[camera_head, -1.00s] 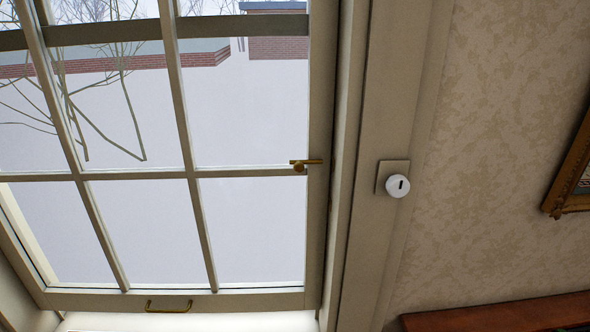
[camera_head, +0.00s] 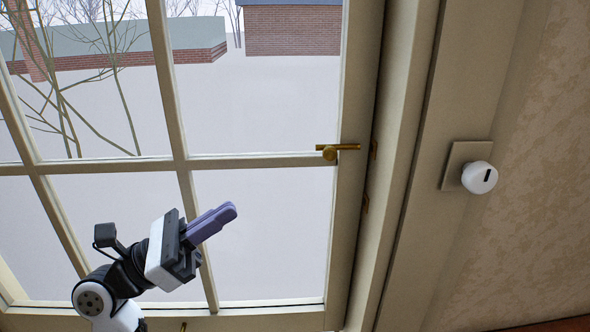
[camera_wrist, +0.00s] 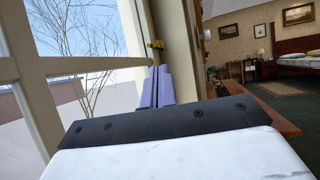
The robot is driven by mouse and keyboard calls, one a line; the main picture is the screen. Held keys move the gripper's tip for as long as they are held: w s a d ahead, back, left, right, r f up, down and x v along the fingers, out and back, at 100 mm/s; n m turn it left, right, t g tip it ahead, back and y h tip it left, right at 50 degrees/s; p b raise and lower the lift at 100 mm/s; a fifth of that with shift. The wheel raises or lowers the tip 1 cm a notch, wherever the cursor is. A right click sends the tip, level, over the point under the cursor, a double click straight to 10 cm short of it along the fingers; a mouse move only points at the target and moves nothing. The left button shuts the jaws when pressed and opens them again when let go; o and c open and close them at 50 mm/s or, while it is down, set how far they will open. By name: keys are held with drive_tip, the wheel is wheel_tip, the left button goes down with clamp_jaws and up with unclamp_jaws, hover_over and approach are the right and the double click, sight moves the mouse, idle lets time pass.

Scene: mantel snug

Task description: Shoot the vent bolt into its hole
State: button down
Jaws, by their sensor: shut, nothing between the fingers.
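The brass vent bolt (camera_head: 338,149) is on the right stile of the window sash (camera_head: 340,240). It has a round knob and a short horizontal bar pointing right. It also shows in the wrist view (camera_wrist: 155,44), just above the fingertips. Small brass pieces (camera_head: 374,149) sit on the jamb to its right; I cannot tell whether one holds the hole. My gripper (camera_head: 232,210) is shut and empty, its purple fingers pointing up and right, below and left of the bolt and apart from it. The fingers (camera_wrist: 158,72) also show in the wrist view.
A white knob (camera_head: 479,177) on a square plate is on the casing at right. Window bars (camera_head: 187,163) cross the glass behind my gripper. In the wrist view a wooden surface (camera_wrist: 260,115) lies to the right, with a bed (camera_wrist: 295,60) farther off.

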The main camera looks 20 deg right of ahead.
drive_tip(key=shift+w+d+f, duration=0.15)
drive_tip(key=shift+d+f, duration=0.15)
drive_tip(key=shift+f, duration=0.05)
drive_tip(key=p, duration=0.5)
approach(324, 156)
drive_tip(key=x, duration=0.6)
drive_tip(key=shift+d+r, duration=0.15)
drive_tip(key=shift+d, duration=0.25)
